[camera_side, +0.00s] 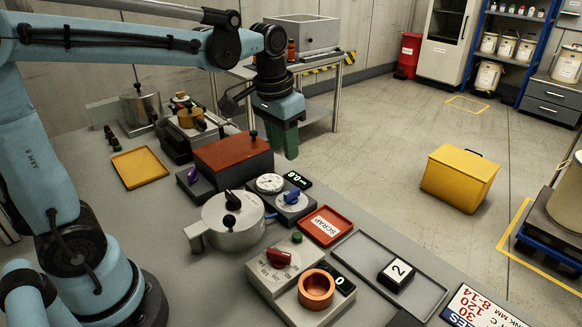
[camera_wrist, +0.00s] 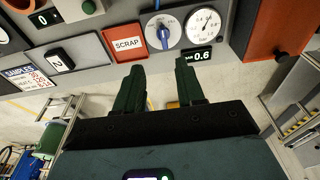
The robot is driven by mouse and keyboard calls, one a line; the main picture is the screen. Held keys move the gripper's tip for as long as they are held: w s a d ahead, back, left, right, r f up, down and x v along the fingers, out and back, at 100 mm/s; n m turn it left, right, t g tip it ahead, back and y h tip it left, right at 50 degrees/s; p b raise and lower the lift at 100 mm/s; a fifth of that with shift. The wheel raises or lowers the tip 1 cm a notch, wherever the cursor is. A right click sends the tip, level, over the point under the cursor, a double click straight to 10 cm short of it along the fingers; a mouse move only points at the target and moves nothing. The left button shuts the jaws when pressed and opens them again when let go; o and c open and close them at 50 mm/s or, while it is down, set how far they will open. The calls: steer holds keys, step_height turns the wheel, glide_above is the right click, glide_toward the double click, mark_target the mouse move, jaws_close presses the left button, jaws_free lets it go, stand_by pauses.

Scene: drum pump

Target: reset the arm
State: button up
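My gripper (camera_side: 290,154) hangs fingers-down above the far edge of the bench in the side view, beyond the orange-brown box (camera_side: 232,152). It appears clear of the things on the bench. In the wrist view its two dark green fingers (camera_wrist: 160,67) stand apart with nothing between them. The gripper is open and empty. My blue arm reaches over from the left of the side view.
The bench holds a silver lidded pot (camera_side: 232,222), a red SCRAP tray (camera_side: 325,226), a grey tray with a block marked 2 (camera_side: 397,275), a copper cup (camera_side: 316,288) and a yellow tray (camera_side: 140,167). A yellow bin (camera_side: 459,178) stands on open floor.

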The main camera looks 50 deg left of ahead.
steer(key=s+d+f+t, duration=0.1)
steer(key=s+f+t, duration=0.2)
steer(key=s+t, duration=0.2)
steer(key=shift+s+d+f, duration=0.15)
steer(key=shift+s+d, duration=0.25)
steer(key=shift+s, duration=1.35)
